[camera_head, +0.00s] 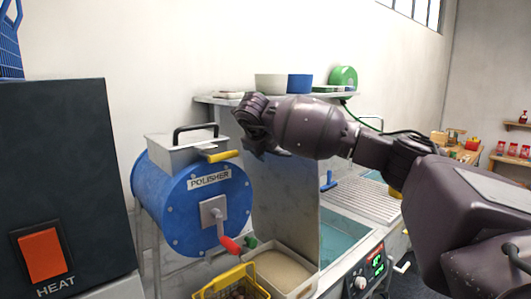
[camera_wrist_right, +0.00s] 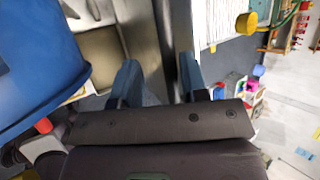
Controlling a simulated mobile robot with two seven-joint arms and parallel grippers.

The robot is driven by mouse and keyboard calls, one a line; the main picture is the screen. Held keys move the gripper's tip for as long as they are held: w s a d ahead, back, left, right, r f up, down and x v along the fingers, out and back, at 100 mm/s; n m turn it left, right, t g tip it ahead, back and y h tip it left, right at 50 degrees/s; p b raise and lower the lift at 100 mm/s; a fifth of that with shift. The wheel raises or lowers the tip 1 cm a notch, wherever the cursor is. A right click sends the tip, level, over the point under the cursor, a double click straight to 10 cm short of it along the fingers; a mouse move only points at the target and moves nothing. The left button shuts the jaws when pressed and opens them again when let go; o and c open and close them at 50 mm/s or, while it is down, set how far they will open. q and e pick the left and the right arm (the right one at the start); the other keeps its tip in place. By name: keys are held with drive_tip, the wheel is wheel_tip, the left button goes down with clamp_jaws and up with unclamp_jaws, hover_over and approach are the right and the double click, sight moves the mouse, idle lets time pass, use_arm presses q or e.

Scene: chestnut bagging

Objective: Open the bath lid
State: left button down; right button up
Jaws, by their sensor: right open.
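The bath (camera_head: 340,232) shows as a teal basin right of centre in the head view, with its surface uncovered. A tall grey panel (camera_head: 288,205) stands upright along its left side; I cannot tell for sure whether it is the lid. A small blue handle (camera_head: 328,182) shows by the panel's right edge. My right gripper (camera_head: 264,148) is near the panel's top, partly hidden by its own wrist. In the right wrist view my right gripper (camera_wrist_right: 160,65) is open, with a grey edge (camera_wrist_right: 172,35) seen between its blue-grey fingers; contact is unclear. My left gripper is out of view.
A blue polisher drum (camera_head: 180,205) with a red-tipped crank stands left of the panel. A black heat box (camera_head: 70,170) fills the far left. A yellow basket (camera_head: 215,285) and a pale tray (camera_head: 305,288) sit in front. A shelf (camera_head: 215,100) with bowls runs behind.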

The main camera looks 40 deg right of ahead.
drive_tip(key=v, duration=0.9)
drive_tip(key=shift+s+a+r+b, duration=0.2)
drive_tip(key=shift+s+a+b, duration=0.05)
drive_tip(key=shift+b, duration=0.15)
